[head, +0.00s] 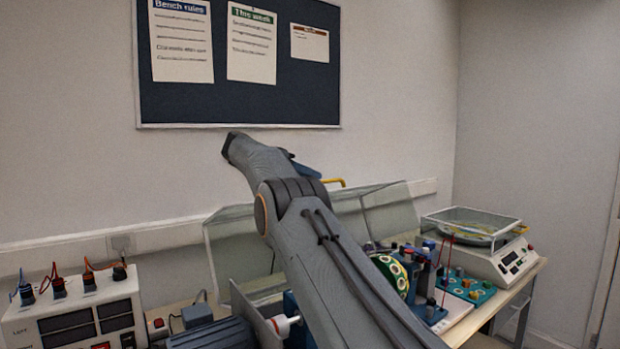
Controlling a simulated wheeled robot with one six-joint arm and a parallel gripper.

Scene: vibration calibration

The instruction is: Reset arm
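My grey arm rises from the bottom edge of the head view, leans up and left across the bench, and ends in front of the wall below the notice board. A small blue-grey part shows behind its upper link. My gripper cannot be made out; its fingers are not visible, so I cannot see whether it holds anything. The arm hides part of the bench's middle.
A clear guard (395,213) stands open behind the arm. A motor (212,334) and a green disc with pale holes (392,275) flank it. A power supply (75,318) is at left, a balance (500,258) at right. A notice board (240,105) hangs above.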

